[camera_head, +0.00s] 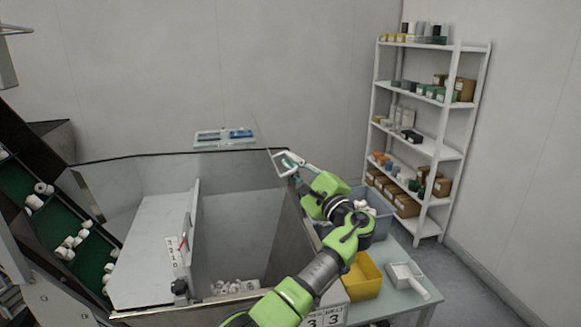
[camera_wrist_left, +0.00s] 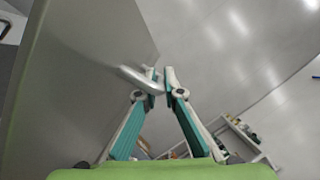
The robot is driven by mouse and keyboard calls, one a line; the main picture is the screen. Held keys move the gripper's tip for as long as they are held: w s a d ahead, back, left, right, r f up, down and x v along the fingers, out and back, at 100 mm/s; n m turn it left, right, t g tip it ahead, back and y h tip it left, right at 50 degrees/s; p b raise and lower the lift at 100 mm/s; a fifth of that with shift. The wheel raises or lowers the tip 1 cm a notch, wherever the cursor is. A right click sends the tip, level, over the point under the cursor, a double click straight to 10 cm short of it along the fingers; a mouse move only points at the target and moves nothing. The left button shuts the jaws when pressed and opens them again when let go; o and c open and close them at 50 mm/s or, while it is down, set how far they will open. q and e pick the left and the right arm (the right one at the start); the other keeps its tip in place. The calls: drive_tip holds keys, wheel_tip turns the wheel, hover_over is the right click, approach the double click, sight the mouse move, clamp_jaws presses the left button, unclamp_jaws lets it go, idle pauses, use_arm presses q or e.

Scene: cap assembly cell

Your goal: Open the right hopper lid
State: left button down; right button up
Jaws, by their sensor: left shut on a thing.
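The right hopper lid is a large grey panel (camera_wrist_left: 85,75) filling the left of the left wrist view, with a pale handle (camera_wrist_left: 140,77) on it. In the head view the lid (camera_head: 262,135) shows only as a thin, steep edge, raised beside the hopper's right rim. My left gripper (camera_head: 290,163) is at this edge, and its fingers (camera_wrist_left: 160,78) are shut on the handle. The hopper's right compartment (camera_head: 235,225) is uncovered, with white caps (camera_head: 235,286) at its bottom. My right gripper is not in view.
A divider with a small red-marked label (camera_head: 177,245) stands left of the compartment. Right of the hopper, a table holds a grey bin (camera_head: 378,205), a yellow bin (camera_head: 362,278) and a white scoop (camera_head: 407,279). A stocked shelf (camera_head: 425,150) stands behind, with clear floor nearby.

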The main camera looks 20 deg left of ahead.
use_arm(q)
drive_tip(key=c, duration=2.2)
unclamp_jaws()
drive_tip(key=shift+o, duration=0.2)
drive_tip(key=shift+s+d+f, duration=0.1)
drive_tip(key=shift+s+d, duration=0.05)
drive_tip(key=v, duration=1.1)
drive_tip(key=shift+s+d, duration=0.2)
